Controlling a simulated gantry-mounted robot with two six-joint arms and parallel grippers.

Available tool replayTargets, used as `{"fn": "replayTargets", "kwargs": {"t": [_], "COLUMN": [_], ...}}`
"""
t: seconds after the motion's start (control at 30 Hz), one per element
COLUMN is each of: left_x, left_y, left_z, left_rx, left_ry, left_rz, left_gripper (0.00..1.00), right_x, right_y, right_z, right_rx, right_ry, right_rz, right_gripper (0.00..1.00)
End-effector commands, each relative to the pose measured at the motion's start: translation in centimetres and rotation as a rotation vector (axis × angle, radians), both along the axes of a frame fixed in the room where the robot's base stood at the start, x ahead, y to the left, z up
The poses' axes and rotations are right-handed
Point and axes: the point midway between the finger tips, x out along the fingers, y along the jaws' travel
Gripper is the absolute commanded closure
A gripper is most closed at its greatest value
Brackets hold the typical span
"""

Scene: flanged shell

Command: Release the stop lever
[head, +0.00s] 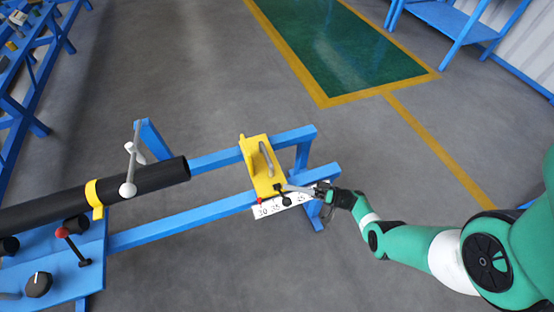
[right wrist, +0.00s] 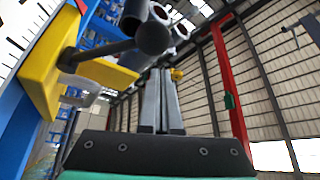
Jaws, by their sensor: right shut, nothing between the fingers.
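The yellow stop block (head: 257,170) sits across the blue rails, with a grey handle (head: 266,158) on top. The stop lever (head: 286,201) is a short dark rod with a black ball knob on the block's near side. In the right wrist view the lever's ball (right wrist: 152,38) shows large at the upper left, close to my fingertips. My right gripper (head: 286,188) reaches in from the right beside the lever; its fingers (right wrist: 160,75) are shut together with nothing between them. Whether they touch the lever, I cannot tell. My left gripper is not in view.
A white number scale (head: 283,206) lies along the near rail (head: 180,222). A black pipe (head: 140,182) with a yellow band lies to the left. A red-knobbed lever (head: 72,246) and a black dial (head: 38,284) are at lower left. Floor beyond the rails is clear.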

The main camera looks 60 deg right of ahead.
Motion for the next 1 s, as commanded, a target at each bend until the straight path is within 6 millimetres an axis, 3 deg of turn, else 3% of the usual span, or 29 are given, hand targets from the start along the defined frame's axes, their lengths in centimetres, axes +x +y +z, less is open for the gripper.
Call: {"fn": "replayTargets", "kwargs": {"t": [0.4, 1.0], "left_x": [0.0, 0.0], "left_y": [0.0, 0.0], "left_z": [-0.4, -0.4], "left_rx": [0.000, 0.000], "left_ry": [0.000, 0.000], "left_rz": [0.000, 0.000], "left_gripper": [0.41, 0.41], "right_x": [-1.3, -1.5], "right_y": [1.3, 1.5], "right_z": [-1.7, -1.9], "right_rx": [0.001, 0.000], "right_ry": [0.001, 0.002], "right_rz": [0.000, 0.001], "right_gripper": [1.00, 1.00]}}
